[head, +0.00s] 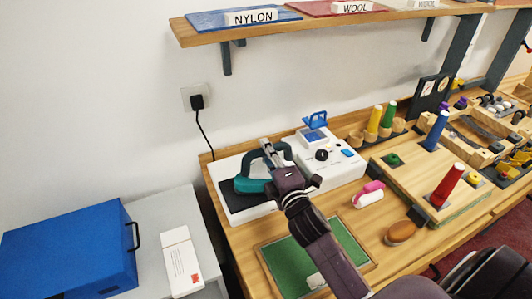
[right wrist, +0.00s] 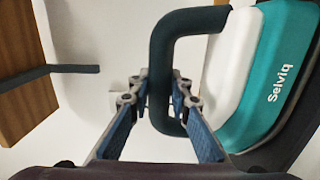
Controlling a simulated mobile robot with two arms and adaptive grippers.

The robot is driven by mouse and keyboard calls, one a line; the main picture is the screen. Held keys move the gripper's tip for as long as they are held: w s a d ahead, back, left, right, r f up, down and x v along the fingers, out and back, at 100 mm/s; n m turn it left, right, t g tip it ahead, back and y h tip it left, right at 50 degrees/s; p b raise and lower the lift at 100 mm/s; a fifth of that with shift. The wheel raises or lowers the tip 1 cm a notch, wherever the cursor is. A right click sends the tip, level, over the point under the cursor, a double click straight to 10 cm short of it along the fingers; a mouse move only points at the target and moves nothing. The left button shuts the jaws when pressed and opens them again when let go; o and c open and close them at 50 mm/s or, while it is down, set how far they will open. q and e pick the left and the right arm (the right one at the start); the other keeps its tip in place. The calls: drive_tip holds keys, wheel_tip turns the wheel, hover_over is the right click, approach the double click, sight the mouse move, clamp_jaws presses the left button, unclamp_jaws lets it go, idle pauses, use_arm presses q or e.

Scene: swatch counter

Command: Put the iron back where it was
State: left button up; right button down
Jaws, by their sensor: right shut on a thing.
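The iron (head: 249,185) is teal and white with a dark looped handle, and stands over the dark pad of a white station (head: 226,172) on the counter. I cannot tell whether its sole touches the pad. My right gripper (head: 268,150) reaches it from the front and is shut on the handle. In the right wrist view, the fingers (right wrist: 162,95) lie on both sides of the handle bar (right wrist: 162,60), and the iron's body (right wrist: 268,85) shows at the right, marked "Selviq". My left gripper is not in view.
Right of the station is a white box (head: 322,157) with a black knob. A green mat (head: 325,250), a pink-and-white item (head: 368,195) and a brown brush (head: 401,232) lie in front. A shelf (head: 290,25) hangs above. A blue case (head: 70,250) stands left.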

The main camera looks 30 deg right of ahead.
drive_tip(key=shift+f, duration=0.1)
idle(0.3)
drive_tip(key=c, duration=2.2)
unclamp_jaws()
drive_tip(key=shift+f, duration=0.3)
drive_tip(key=o, duration=0.4)
drive_tip(key=shift+r, duration=0.2)
drive_tip(key=s+a+b, duration=0.1)
drive_tip(key=s+b, duration=0.1)
drive_tip(key=s, duration=1)
drive_tip(key=shift+a+b, duration=0.25)
drive_tip(key=shift+b, duration=0.15)
